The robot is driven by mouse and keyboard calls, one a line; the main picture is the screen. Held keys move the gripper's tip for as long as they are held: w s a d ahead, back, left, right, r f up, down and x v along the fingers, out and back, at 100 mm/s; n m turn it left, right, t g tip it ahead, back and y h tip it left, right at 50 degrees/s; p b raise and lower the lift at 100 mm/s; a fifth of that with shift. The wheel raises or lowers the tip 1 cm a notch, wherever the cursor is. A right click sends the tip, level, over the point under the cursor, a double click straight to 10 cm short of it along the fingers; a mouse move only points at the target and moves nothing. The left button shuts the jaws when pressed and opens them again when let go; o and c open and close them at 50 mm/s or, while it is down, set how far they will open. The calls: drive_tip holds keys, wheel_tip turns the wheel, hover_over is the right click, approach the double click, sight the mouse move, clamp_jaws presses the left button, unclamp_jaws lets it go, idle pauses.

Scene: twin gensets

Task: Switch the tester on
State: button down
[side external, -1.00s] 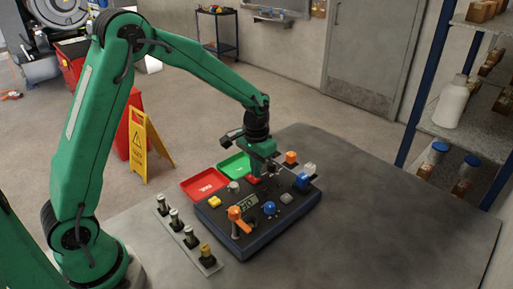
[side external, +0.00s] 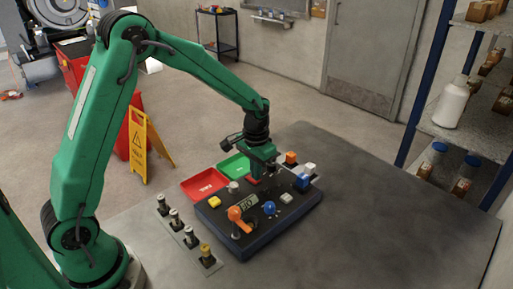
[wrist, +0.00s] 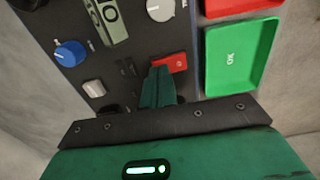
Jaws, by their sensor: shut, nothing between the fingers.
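The tester is a dark box with a sloped panel (side external: 228,226) on the table. The panel carries a red rocker-like part, which shows in the wrist view (wrist: 173,62), a blue knob (side external: 269,208), an orange lever (side external: 236,214), a yellow button (side external: 215,202) and a small display (side external: 249,203). My gripper (wrist: 158,88) is shut and empty, over the panel's far part. In the wrist view its fingertips are right beside the red part; I cannot tell whether they touch it. In the side view my gripper hides most of that part.
A red tray (side external: 196,190) and a green tray (side external: 229,167) stand behind the tester. A rack of several cylindrical pieces (side external: 190,240) lies at its left. Orange (side external: 291,157), white and blue blocks stand near its far right. The table's right side (side external: 400,220) is clear.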

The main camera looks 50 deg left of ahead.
drive_tip(key=shift+f, duration=0.35)
drive_tip(key=shift+r, duration=3.5)
drive_tip(key=shift+r, duration=0.1)
drive_tip(key=s+r+t, duration=0.2)
drive_tip(key=s+r, duration=0.7)
drive_tip(key=r, duration=0.1)
drive_tip(key=s+r+t, duration=0.2)
drive_tip(key=s+t, duration=0.1)
drive_tip(key=s, duration=1)
drive_tip(key=shift+s+a+t, duration=0.15)
drive_tip(key=shift+s+t, duration=0.15)
drive_tip(key=shift+s, duration=0.1)
